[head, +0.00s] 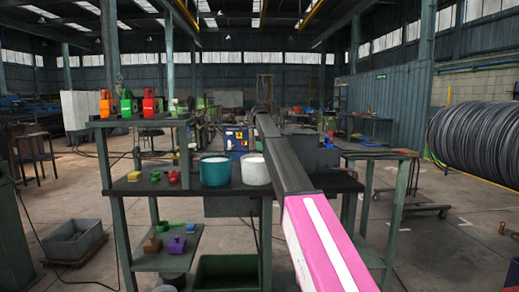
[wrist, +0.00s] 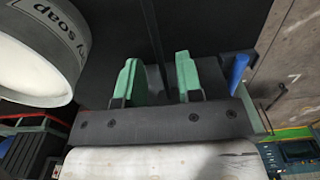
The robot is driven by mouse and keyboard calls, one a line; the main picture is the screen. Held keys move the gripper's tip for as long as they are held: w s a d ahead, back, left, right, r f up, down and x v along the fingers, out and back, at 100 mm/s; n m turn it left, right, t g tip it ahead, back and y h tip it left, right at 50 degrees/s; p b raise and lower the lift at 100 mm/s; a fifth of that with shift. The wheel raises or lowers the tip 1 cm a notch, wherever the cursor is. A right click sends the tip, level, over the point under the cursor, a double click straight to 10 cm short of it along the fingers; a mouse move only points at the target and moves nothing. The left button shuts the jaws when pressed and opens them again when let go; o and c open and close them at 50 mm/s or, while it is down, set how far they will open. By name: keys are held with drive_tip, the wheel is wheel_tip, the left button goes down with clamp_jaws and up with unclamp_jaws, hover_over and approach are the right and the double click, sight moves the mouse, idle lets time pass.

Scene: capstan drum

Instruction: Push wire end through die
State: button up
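My gripper (wrist: 158,76) shows in the wrist view as two green fingers held apart. A thin dark line runs between them against a dark surface, and I cannot tell whether it is a wire or an edge. I see nothing clearly gripped. In the head view my black and pink arm reaches forward over the bench and hides the gripper. I cannot make out the die or the wire end in either view. A large coil of dark wire (head: 478,142) hangs at the right of the head view.
A soap bucket (wrist: 38,62) is close on the left in the wrist view; a blue handle (wrist: 238,70) is at right. The bench (head: 130,187) carries a teal bucket (head: 215,172), a white bucket (head: 254,172) and small coloured parts. A grey bin (head: 73,240) sits on the floor.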

wheel_tip(320, 180, up, 10)
idle(0.4)
